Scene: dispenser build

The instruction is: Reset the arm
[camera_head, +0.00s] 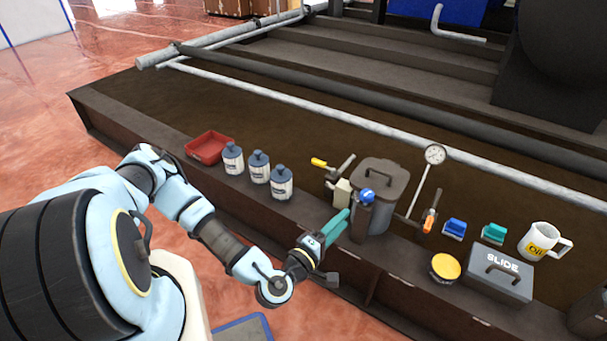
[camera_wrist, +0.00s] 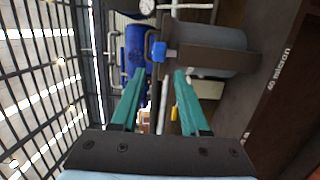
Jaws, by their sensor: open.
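My arm reaches out from the left in the head view. My gripper (camera_head: 343,218) has teal fingers and is in front of the grey lidded canister (camera_head: 378,190) and a dark upright part with a blue knob (camera_head: 367,195). In the wrist view, my gripper (camera_wrist: 158,75) has its two teal fingers spread apart with nothing held between them. The blue knob (camera_wrist: 158,51) shows just beyond the fingertips. I cannot tell whether a finger touches the dark part.
Free floor lies at left.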

